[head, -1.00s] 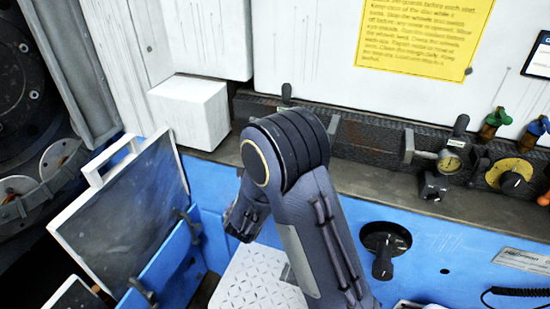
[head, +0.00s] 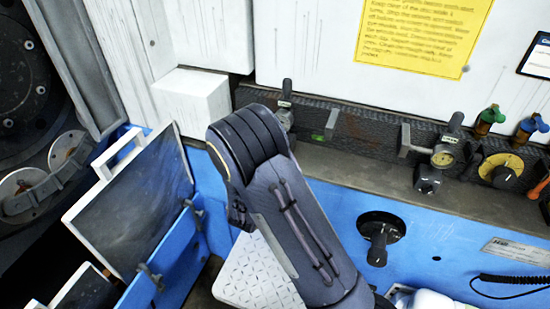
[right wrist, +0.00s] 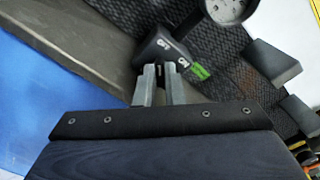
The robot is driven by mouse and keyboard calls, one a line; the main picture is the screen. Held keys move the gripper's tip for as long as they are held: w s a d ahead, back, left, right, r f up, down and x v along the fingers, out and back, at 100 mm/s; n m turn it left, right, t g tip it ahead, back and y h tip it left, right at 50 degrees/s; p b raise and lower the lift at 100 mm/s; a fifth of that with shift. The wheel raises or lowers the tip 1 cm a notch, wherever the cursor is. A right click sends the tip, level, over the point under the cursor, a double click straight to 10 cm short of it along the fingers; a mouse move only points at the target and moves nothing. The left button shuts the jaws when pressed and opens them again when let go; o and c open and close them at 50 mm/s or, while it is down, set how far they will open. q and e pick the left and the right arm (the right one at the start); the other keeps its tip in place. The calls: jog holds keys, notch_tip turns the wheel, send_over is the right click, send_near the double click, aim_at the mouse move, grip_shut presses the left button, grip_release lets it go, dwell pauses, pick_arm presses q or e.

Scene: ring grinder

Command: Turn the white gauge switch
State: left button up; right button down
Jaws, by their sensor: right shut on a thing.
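In the right wrist view, the black switch block (right wrist: 152,45) with white marks sits on the dark panel, beside a round gauge (right wrist: 230,8) cut off by the top edge. My right gripper (right wrist: 158,70) has its two grey fingers close together on a small dark part of this switch. In the head view, my dark arm covers part of the left panel, and no gripper fingers show clearly. A second small gauge (head: 443,158) with a pale face stands on the panel, with a black switch (head: 427,178) below it. My left gripper is not in view.
A green label (head: 318,137) is on the dark panel (head: 365,140). To the right are a yellow dial (head: 502,168) and green and blue valves (head: 530,126). A black knob (head: 378,245) is on the blue front. A framed plate (head: 130,205) stands at left.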

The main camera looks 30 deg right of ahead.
jog(key=c, duration=1.8)
grip_release()
jog(key=v, duration=0.8)
jog(key=shift+b, duration=0.45)
jog(key=shift+d, duration=0.15)
